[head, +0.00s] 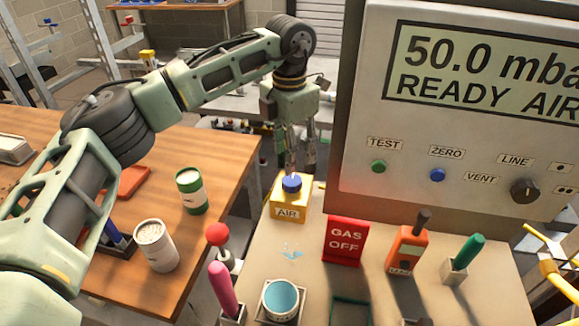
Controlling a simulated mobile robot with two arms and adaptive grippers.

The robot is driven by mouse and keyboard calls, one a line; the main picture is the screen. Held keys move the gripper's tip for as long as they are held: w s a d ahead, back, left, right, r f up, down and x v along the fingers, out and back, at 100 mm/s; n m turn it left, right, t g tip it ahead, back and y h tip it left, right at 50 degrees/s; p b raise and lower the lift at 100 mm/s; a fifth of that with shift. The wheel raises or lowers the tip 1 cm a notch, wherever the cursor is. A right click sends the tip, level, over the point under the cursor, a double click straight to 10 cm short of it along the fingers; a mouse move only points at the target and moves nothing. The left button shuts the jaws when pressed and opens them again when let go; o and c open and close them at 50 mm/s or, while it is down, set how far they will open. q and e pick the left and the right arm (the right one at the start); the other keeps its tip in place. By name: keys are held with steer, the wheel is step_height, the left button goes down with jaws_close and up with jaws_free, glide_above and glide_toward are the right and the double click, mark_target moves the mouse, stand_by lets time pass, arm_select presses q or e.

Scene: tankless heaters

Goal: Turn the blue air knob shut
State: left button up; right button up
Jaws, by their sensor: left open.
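My right gripper is not in view.
A gauge panel (455,195) reading 50.0 stands at the right. A wooden table (228,160) is at left.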

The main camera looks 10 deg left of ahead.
arm_select(q)
steer(key=shift+r, duration=2.3)
